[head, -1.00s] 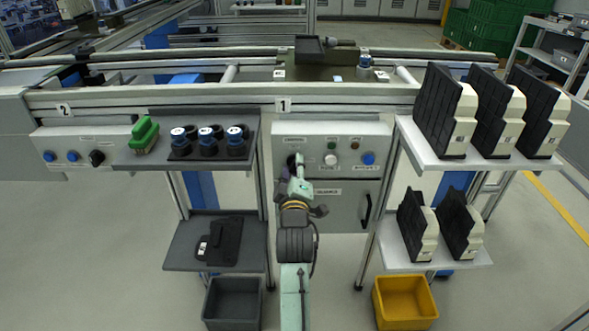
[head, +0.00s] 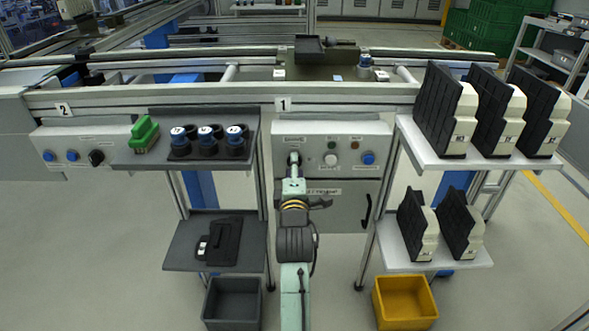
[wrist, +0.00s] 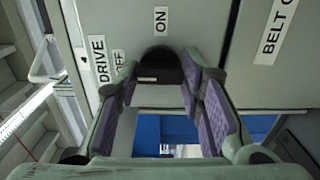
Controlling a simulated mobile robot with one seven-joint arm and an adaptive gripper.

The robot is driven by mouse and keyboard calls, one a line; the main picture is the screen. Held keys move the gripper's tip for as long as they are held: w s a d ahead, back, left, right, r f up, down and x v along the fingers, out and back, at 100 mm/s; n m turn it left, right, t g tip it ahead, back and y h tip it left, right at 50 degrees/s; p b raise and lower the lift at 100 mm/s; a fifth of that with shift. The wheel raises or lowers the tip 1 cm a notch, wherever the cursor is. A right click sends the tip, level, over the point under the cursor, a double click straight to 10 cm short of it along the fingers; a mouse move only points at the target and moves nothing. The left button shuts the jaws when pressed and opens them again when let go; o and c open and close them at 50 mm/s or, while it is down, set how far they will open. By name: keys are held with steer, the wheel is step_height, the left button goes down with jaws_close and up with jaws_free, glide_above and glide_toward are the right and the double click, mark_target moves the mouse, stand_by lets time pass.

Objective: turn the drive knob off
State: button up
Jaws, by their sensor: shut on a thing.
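The black drive knob (wrist: 160,66) sits on the grey panel in the wrist view, below the ON label (wrist: 161,20) and right of the DRIVE label (wrist: 99,59) and the OFF label (wrist: 119,62). My gripper (wrist: 160,78) has its purple-padded fingers on both sides of the knob and is shut on it. In the head view my gripper (head: 294,164) is at the left side of the station 1 control panel (head: 333,132), largely hiding the knob.
A white button (head: 330,159) and a blue button (head: 368,158) are right of the knob. Black-and-cream units (head: 463,123) stand on the right shelf. A cabinet door handle (head: 367,212) is below.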

steer(key=o, duration=1.2)
steer(key=shift+c, duration=0.2)
steer(key=s, duration=1.2)
